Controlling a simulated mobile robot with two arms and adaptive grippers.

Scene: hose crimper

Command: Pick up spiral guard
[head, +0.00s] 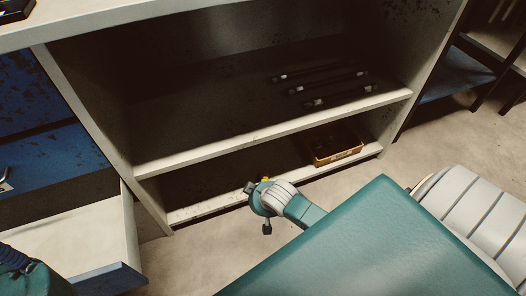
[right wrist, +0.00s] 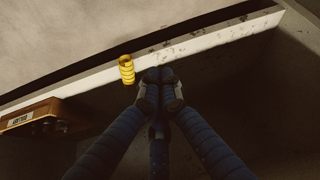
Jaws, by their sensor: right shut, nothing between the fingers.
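The spiral guard (right wrist: 126,70) is a small yellow coil. In the right wrist view it is at the pale edge of the shelf, left of my right fingertips and apart from them. A small yellow bit of it (head: 265,179) shows just behind my right wrist in the head view; the rest is hidden there. My right gripper (right wrist: 160,76) is shut and empty, its fingertips together by the shelf edge. In the head view the right gripper (head: 259,205) is in front of the lower shelf, its fingers partly hidden. My left gripper is not in view.
A yellow-brown box (head: 337,159) with dark contents stands on the lower shelf (head: 205,208), to the right. Several dark rods lie on the shelf above (head: 200,147). A blue cabinet with an open drawer (head: 85,235) is at left. Floor is clear at right.

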